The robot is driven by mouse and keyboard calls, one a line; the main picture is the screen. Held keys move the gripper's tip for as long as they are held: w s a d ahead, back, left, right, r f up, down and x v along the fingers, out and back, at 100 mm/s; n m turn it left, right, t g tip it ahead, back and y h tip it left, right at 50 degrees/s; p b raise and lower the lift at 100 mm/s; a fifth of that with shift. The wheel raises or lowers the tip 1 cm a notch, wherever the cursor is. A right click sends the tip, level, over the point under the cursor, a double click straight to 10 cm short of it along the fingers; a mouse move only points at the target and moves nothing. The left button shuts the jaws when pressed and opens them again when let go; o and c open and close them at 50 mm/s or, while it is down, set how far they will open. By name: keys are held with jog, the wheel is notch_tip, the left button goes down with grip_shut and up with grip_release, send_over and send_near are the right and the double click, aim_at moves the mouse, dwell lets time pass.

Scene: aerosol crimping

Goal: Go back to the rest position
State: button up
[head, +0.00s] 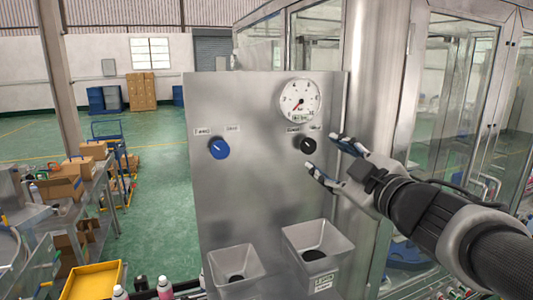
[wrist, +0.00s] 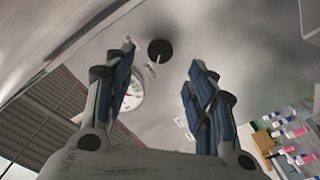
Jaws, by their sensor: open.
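My gripper (head: 322,157) is open and empty in front of the steel panel (head: 250,190) in the head view, at the panel's right side. Its two fingers are spread beside the black knob (head: 308,145), apart from it as far as I can tell. In the wrist view my gripper (wrist: 163,80) shows both fingers apart, with the black knob (wrist: 160,50) beyond them and the gauge (wrist: 130,95) partly behind the left finger. The round gauge (head: 300,99) sits above the knob in the head view. A blue knob (head: 219,148) is on the panel's left.
A glass-walled machine (head: 450,90) with a steel post is close on the right. A table with boxes (head: 60,188) and a yellow tray (head: 92,281) are at left. Green floor (head: 155,215) lies open behind.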

dwell(0.3)
jog(key=s+d+f+m+g+h+b, duration=0.1)
jog(key=s+d+f+m+g+h, duration=0.25)
jog(key=s+f+m, duration=0.35)
jog(key=s+d+f+m+g+h+b, duration=0.25)
jog(key=s+f+m+h, duration=0.2)
jog(key=f, duration=0.45)
jog(key=s+a+f+g+y, duration=0.1)
jog(key=s+a+f+g, duration=0.2)
jog(key=s+f, duration=0.3)
jog(key=s+a+f+m+g+y, duration=0.1)
jog(key=s+a+f+g, duration=0.2)
jog(key=s+f, duration=0.4)
jog(key=s+a, duration=0.1)
jog(key=s, duration=0.3)
jog(key=shift+a+f+g+b, duration=0.15)
jog(key=shift+g+b, duration=0.15)
jog(key=shift+b, duration=0.05)
